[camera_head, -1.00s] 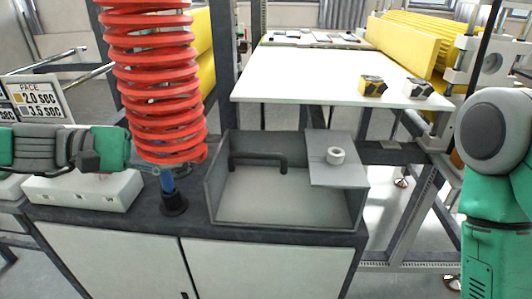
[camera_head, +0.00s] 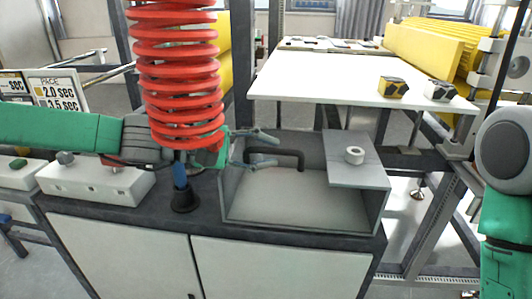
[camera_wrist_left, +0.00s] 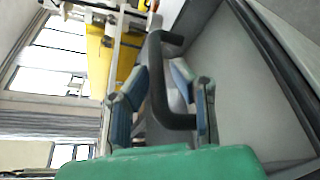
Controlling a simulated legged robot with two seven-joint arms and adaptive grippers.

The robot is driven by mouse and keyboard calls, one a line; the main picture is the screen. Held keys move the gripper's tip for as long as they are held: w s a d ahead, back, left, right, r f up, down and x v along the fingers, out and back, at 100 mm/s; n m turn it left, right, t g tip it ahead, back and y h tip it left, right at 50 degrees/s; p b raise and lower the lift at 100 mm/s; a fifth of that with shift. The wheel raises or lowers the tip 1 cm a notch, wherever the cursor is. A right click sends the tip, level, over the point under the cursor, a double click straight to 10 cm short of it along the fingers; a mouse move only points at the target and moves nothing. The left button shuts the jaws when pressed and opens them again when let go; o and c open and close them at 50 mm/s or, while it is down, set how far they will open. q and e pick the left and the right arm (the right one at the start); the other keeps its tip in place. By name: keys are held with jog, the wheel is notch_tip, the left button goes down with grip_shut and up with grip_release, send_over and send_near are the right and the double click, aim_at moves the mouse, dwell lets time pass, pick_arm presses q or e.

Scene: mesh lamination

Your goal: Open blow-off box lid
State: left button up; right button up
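The grey blow-off box (camera_head: 375,203) sits on the dark cabinet top in the head view. Its black bar handle (camera_head: 290,155) is at the box's left rear; I cannot tell which panel is the lid. In the left wrist view the handle (camera_wrist_left: 157,80) passes between the two blue-grey fingers. My left gripper (camera_head: 258,150) is at the handle's left end, fingers apart, one on each side; it also shows in the left wrist view (camera_wrist_left: 165,105). I see no clear grip. My right arm is at the right edge, its gripper out of frame.
A red coiled hose (camera_head: 178,75) hangs in front of my left wrist. A white ring (camera_head: 354,155) sits on the grey plate at the box's right. A white button box (camera_head: 95,182) is at left. A white table (camera_head: 340,80) with two small blocks stands behind.

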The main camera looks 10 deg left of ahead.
pick_arm(q)
jog(key=shift+d, duration=0.55)
jog(key=shift+s+d, duration=0.1)
jog(key=shift+d, duration=0.1)
grip_shut()
pick_arm(e)
jog(key=shift+d+f, duration=0.15)
jog(key=shift+d, duration=0.35)
pick_arm(q)
jog(key=shift+r, duration=0.1)
jog(key=shift+w+a+r+p, duration=0.15)
jog(key=shift+r+p, duration=0.25)
jog(key=shift+p, duration=0.4)
jog(key=w+r+n+g+p, duration=0.2)
jog(key=w+r+n+p, duration=0.2)
jog(key=r+p, duration=0.5)
jog(key=shift+w+y+p, duration=0.4)
jog(key=shift+w+p, duration=0.45)
jog(key=shift+p, duration=3.35)
pick_arm(e)
notch_tip(320, 180, up, 19)
pick_arm(q)
jog(key=shift+a, duration=0.1)
pick_arm(e)
jog(key=shift+d, duration=0.1)
jog(key=shift+c, duration=0.4)
